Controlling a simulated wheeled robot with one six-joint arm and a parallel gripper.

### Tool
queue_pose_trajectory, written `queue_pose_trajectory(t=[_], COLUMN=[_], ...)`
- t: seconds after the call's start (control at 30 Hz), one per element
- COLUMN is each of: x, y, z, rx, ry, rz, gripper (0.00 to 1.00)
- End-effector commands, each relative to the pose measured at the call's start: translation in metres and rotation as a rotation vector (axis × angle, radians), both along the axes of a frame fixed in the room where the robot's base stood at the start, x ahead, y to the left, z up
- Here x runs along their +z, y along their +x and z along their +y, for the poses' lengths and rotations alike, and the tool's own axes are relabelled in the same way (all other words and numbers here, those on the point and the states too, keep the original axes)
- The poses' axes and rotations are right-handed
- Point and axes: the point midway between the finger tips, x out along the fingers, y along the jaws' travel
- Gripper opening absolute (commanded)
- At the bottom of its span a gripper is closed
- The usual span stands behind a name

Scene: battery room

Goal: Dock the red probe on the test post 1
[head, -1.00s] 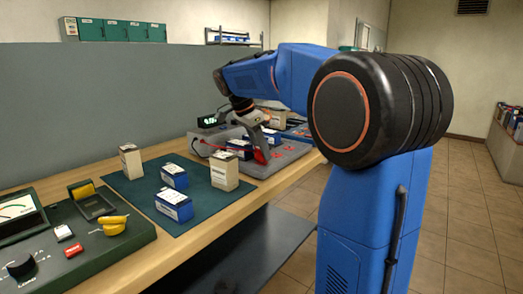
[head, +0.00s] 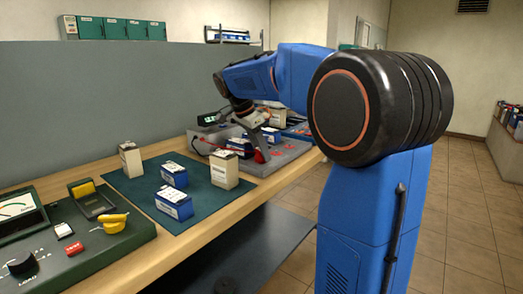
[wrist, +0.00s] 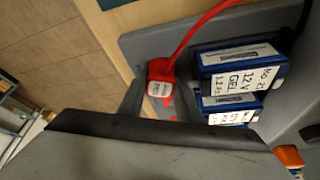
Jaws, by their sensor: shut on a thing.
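The red probe (wrist: 160,80) is between the two fingers of my gripper (wrist: 158,98) in the wrist view, with a pale label on its end. The gripper is shut on it. A red cable (wrist: 196,36) runs from the probe to the upper right. In the head view my gripper (head: 259,143) is low over the grey test station (head: 285,152), and red shows at its tip. Small red marks show on the grey surface there. I cannot tell which is test post 1, or whether the probe touches a post.
Blue 12 V GEL batteries (wrist: 243,75) sit close right of the probe in the wrist view. A meter with lit digits (head: 208,120) stands behind the station. Blue and cream batteries stand on the green mat (head: 207,212). A green panel (head: 120,240) is nearer on the left.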

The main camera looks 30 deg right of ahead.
Motion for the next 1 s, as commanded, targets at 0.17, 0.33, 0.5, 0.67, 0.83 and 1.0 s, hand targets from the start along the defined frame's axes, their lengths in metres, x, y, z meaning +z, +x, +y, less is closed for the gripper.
queue_pose_trajectory(t=[0.17,0.33,0.5,0.67,0.83,1.0], x=[-0.002,-0.002,-0.001,0.007,0.017,0.027], y=[0.0,0.0,0.0,0.0,0.001,0.001], z=[0.0,0.0,0.0,0.004,0.008,0.012], rx=[0.0,0.0,0.0,0.0,0.0,-0.001], ry=[0.0,0.0,0.0,0.0,0.0,0.0], rz=[0.0,0.0,0.0,0.0,-0.001,-0.001], gripper=[0.36,0.39,0.39,0.39,0.39,0.39])
